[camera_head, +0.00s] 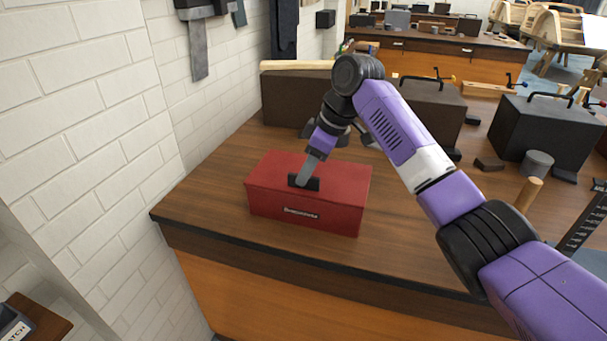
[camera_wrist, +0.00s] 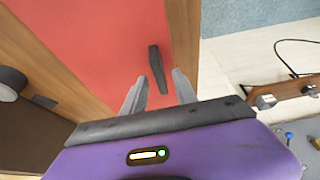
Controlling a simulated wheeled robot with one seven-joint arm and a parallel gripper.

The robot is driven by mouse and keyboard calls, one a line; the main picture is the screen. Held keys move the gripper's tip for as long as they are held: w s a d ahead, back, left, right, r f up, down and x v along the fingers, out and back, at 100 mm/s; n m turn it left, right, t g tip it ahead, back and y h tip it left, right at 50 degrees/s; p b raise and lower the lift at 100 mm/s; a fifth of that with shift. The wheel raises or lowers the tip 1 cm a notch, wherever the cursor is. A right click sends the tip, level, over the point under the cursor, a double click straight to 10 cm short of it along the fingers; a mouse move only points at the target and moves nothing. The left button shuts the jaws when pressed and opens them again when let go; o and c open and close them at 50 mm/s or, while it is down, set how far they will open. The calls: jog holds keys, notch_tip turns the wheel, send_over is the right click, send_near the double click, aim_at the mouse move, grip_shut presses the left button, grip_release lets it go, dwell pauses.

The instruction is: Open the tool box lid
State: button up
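The red tool box (camera_head: 335,190) stands on the near left part of the wooden workbench, with its lid down. It also fills the upper middle of the wrist view (camera_wrist: 100,35). A black handle (camera_wrist: 157,66) sits on the lid; in the head view my gripper (camera_head: 304,181) is down at it and partly covers it. In the wrist view, my gripper's two grey fingers (camera_wrist: 160,78) are apart, one on each side of the handle's near end. I cannot tell whether either finger touches the handle.
A white brick wall (camera_head: 90,110) rises left of the bench. Dark boxes (camera_head: 425,110) stand behind and right of the tool box, with a grey cylinder (camera_head: 537,163) further right. The bench top (camera_head: 205,200) is bare around the box's left and front.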

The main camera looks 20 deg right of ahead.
jog(key=shift+x, duration=1.15)
grip_shut()
dwell(0.6)
